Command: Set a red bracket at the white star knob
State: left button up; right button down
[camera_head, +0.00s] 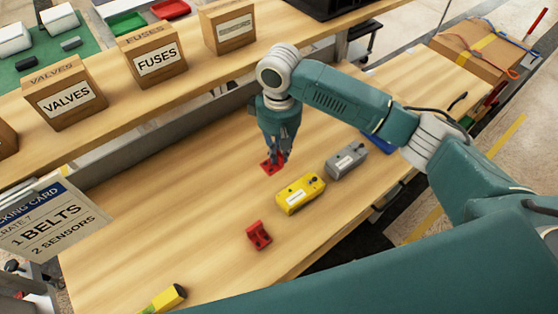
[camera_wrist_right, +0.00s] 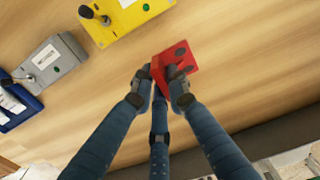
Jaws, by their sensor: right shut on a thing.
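My right gripper (camera_head: 277,152) points down over the wooden bench and is shut on a red bracket (camera_head: 271,164). In the right wrist view the fingers (camera_wrist_right: 164,82) pinch this bracket (camera_wrist_right: 180,58), which shows dark round holes. It is at or just above the bench top; I cannot tell which. A second red bracket (camera_head: 259,236) lies on the bench nearer to me. A yellow box (camera_head: 300,193) and a grey box (camera_head: 346,160) carry dark knobs. I cannot make out a white star knob. My left gripper is out of view.
A blue item (camera_head: 378,142) lies past the grey box. A yellow-and-black item (camera_head: 165,299) lies at the near left edge. A sign card (camera_head: 50,222) stands at left. The bench's left middle is clear.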

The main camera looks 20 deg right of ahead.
aim_at(278, 161)
jog(key=shift+s+a+f, duration=0.1)
jog(key=shift+f, duration=0.5)
jog(key=shift+s+a+f, duration=0.1)
jog(key=shift+f, duration=0.85)
notch_tip(278, 161, down, 3)
jog(key=shift+w+d+f+p, duration=0.15)
jog(key=shift+p, duration=0.3)
jog(key=shift+f, duration=0.3)
jog(key=c, duration=1.7)
grip_release()
jog(key=shift+c, duration=0.2)
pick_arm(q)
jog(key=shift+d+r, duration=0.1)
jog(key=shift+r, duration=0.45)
